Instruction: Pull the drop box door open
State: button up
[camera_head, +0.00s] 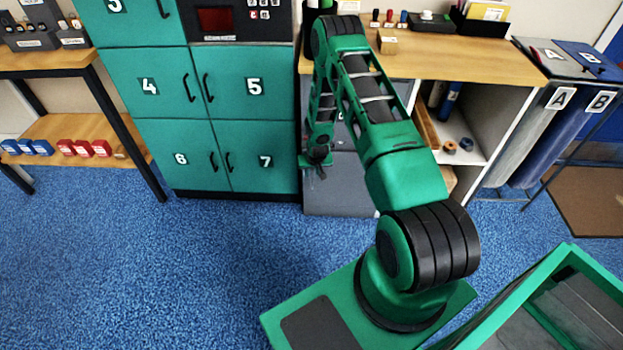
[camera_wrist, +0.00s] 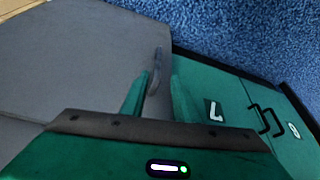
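A grey cabinet (camera_head: 345,188) stands under the wooden counter, right of the green lockers; I take it to be the drop box. My arm hides much of its front. In the wrist view its grey front (camera_wrist: 80,55) fills the left side, with a slim grey handle (camera_wrist: 157,70) near its edge. My gripper (camera_head: 318,163) is low in front of the cabinet's left side. In the wrist view my gripper (camera_wrist: 155,92) has its two green fingers apart, with the handle in line between them. I cannot tell whether they touch it. The door looks shut.
Green lockers (camera_head: 238,105) with black handles stand directly left of the cabinet. An open shelf (camera_head: 465,125) with rolls is to the right. A green-rimmed bin (camera_head: 520,300) is at the front right. Blue carpet (camera_head: 190,260) is clear at the front left.

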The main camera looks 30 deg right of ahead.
jog(key=x, duration=0.8)
jog(key=shift+d, duration=0.25)
jog(key=shift+r, duration=0.1)
jog(key=shift+c, duration=0.3)
grip_shut()
